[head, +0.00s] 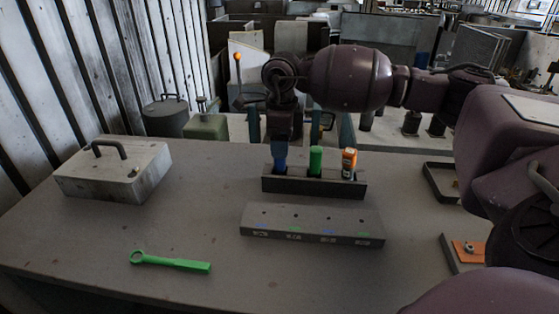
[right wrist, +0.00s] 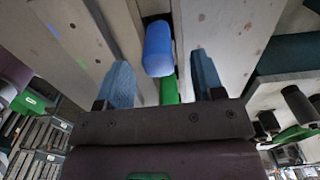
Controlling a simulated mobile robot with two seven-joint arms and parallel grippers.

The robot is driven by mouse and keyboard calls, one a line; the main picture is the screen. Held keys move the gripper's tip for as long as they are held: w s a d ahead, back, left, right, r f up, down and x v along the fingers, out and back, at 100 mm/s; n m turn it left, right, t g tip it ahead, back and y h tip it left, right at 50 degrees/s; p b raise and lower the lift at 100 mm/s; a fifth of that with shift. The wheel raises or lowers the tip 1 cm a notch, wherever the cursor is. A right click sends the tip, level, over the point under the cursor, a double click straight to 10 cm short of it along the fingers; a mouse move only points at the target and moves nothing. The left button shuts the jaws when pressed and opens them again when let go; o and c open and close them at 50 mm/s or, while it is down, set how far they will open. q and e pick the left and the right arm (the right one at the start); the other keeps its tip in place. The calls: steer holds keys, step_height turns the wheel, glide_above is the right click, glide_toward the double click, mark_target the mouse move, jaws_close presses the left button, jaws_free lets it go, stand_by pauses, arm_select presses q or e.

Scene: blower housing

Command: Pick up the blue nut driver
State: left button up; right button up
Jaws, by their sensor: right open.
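The blue nut driver (right wrist: 158,48) shows its rounded handle in the right wrist view, between and slightly beyond my two fingertips. It stands in the dark rack (head: 313,186) at its left slot. In the head view my right gripper (head: 281,150) points down over that slot and mostly hides the driver. In the right wrist view the gripper (right wrist: 162,75) is open, with a blue-grey finger on either side of the handle and gaps between. Whether a finger touches the handle I cannot tell. My left gripper is out of view.
Green (head: 316,160) and orange (head: 349,163) handles stand in the same rack, to the right. A labelled block (head: 312,224) lies in front. A green ring wrench (head: 170,262) and a grey handled box (head: 115,172) are at left. Trays sit at the right edge.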

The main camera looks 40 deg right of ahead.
step_height(320, 180, down, 4)
steer(key=shift+w+a+f, duration=0.1)
steer(key=shift+a+f, duration=0.05)
steer(key=shift+f, duration=0.05)
steer(key=shift+c, duration=0.4)
steer(key=c, duration=1)
steer(key=shift+r, duration=0.1)
steer(key=shift+r, duration=0.55)
step_height(320, 180, up, 19)
steer(key=shift+f+p, duration=0.1)
steer(key=shift+p, duration=0.65)
